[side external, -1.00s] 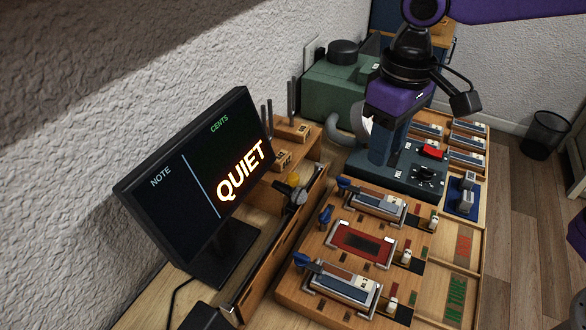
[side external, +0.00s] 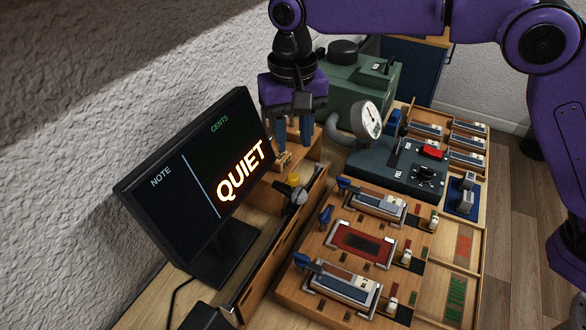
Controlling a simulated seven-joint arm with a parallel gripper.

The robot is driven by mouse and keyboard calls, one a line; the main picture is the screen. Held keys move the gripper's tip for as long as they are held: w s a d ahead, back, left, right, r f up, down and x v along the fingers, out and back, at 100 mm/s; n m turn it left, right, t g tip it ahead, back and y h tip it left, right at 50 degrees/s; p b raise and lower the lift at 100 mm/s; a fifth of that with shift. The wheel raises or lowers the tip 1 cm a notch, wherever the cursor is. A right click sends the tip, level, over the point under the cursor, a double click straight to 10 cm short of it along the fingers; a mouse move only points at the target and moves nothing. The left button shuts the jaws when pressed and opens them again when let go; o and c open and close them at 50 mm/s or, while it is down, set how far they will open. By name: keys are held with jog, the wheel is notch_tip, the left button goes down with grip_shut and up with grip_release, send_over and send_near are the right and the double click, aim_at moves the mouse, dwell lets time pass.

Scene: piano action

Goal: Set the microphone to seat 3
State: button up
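A small dark grey device with a yellow top (side external: 292,190) sits at the edge of the wooden shelf right of the monitor. It may be the microphone, but I cannot tell for sure. My gripper (side external: 293,140) is above the back of that shelf, behind this device and apart from it. Its two blue fingers point down with a gap between them, and I make out nothing held there. A small wooden block with a pale label (side external: 283,160) is just below the fingers. The tuning forks behind are mostly hidden by my gripper. I can read no seat numbers.
The monitor (side external: 200,190) reads QUIET and stands close to the left of my gripper. A round white gauge (side external: 367,120) rises at the right beside a dark control box (side external: 395,165). The wooden action bed (side external: 320,225) with its levers fills the front. A green machine (side external: 350,90) stands behind.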

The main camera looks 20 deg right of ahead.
aim_at(293, 176)
notch_tip(293, 176, down, 9)
jog(key=shift+r, duration=0.15)
dwell(0.4)
grip_shut()
jog(key=w+d, duration=0.8)
